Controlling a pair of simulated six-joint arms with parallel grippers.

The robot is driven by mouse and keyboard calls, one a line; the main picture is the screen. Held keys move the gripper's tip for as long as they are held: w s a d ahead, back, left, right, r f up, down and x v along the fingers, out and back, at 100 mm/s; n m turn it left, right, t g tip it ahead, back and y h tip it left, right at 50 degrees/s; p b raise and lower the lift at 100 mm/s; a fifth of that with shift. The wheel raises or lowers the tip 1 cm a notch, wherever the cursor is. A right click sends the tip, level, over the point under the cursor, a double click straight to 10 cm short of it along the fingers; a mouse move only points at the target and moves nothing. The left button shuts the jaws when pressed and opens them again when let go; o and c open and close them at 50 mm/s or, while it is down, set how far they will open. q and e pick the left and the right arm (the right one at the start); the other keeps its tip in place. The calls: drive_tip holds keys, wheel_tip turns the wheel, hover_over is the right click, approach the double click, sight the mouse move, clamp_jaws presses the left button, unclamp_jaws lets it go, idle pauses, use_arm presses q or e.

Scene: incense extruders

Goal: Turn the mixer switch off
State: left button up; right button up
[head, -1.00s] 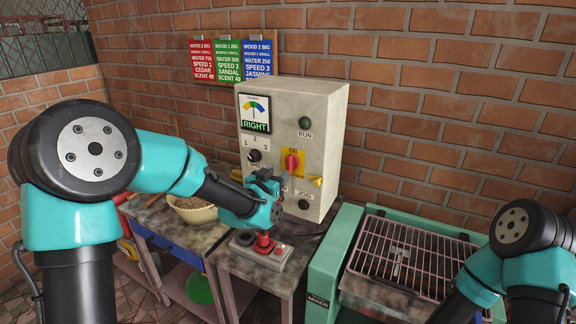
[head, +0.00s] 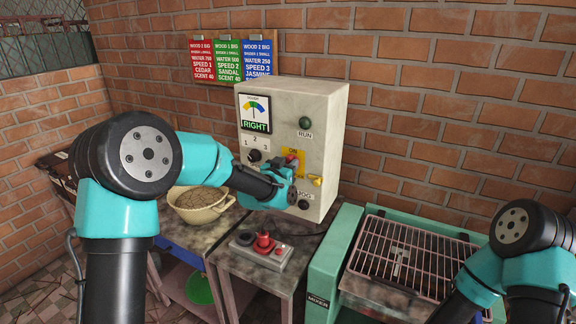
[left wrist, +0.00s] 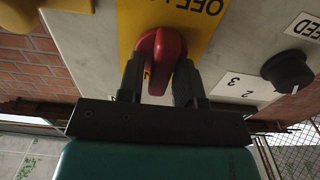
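The mixer switch is a red rotary knob on a yellow plate on the front of the grey control box (head: 318,130). In the head view only part of the red knob (head: 293,157) shows above my left gripper, beside the ON label. My left gripper (head: 294,172) is at the switch. In the left wrist view, upside down, its two fingers (left wrist: 160,85) are apart on either side of the red knob (left wrist: 158,55). Some yellow shows between finger and knob; whether either finger touches is unclear. The right gripper is out of view; only my right arm shows at lower right.
A black speed dial (head: 255,156) and a green run lamp (head: 305,122) are on the box. A bowl (head: 200,205) sits on the left table, and a green mixer with a grate (head: 410,255) stands right.

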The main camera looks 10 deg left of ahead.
use_arm(q)
clamp_jaws()
drive_tip(key=shift+n, duration=0.4)
drive_tip(key=n, duration=0.6)
drive_tip(key=shift+a, duration=0.2)
drive_tip(key=n, duration=0.5)
drive_tip(key=shift+w+a+f+n, duration=0.1)
drive_tip(key=shift+f+n, duration=0.05)
drive_tip(key=shift+n, duration=0.15)
drive_tip(key=n, duration=0.5)
drive_tip(key=shift+f+n, duration=0.15)
drive_tip(key=shift+n, duration=0.15)
drive_tip(key=shift+o, duration=1.4)
unclamp_jaws()
